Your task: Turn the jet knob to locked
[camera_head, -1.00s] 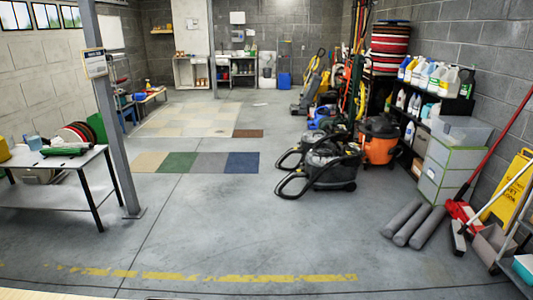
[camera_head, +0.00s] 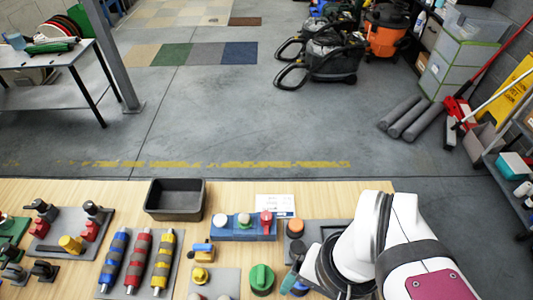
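No label that I can read marks a jet knob. A green round knob (camera_head: 261,279) stands on the table near the bottom edge of the picture. An orange-brown round knob (camera_head: 295,228) sits on a grey plate to the right. My white arm comes in from the lower right. The dark end of my gripper (camera_head: 297,279) is low in front of that plate, right of the green knob; its fingers are too small and covered to judge.
The wooden table (camera_head: 345,199) holds an empty black bin (camera_head: 175,200), blue, red and yellow cylinders (camera_head: 139,261) on a plate, and several valve-like fittings at left. A small yellow knob (camera_head: 200,275) is left of the green one. A white card (camera_head: 275,205) lies behind the blue panel.

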